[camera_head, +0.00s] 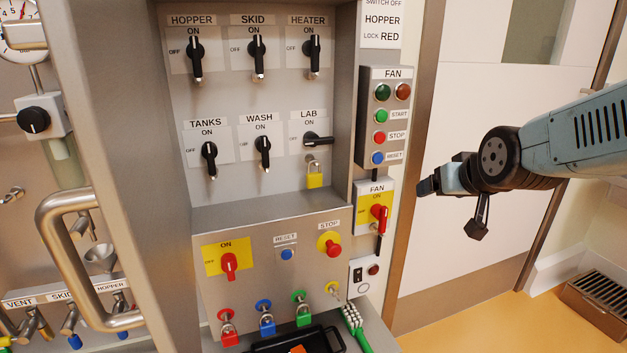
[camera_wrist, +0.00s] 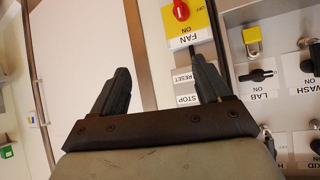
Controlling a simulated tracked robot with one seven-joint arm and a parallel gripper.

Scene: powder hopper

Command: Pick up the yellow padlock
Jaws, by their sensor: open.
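The yellow padlock (camera_head: 314,179) hangs under the LAB switch (camera_head: 318,140), whose handle is turned sideways. It also shows in the upside-down wrist view, near the top right (camera_wrist: 252,36), by the LAB switch. My gripper (camera_head: 428,186) is to the right of the panel in the head view, in front of the pale door and apart from the padlock. In the wrist view the two dark fingers of my gripper (camera_wrist: 162,82) are spread, with nothing between them. The padlock lies to the right of both fingers there.
The FAN box (camera_head: 379,205) with its red switch and the FAN button box (camera_head: 386,115) stand between my gripper and the padlock. Red (camera_head: 229,335), blue (camera_head: 267,325) and green (camera_head: 302,314) padlocks hang below. A large handle (camera_head: 52,250) is at left. Space before the door is clear.

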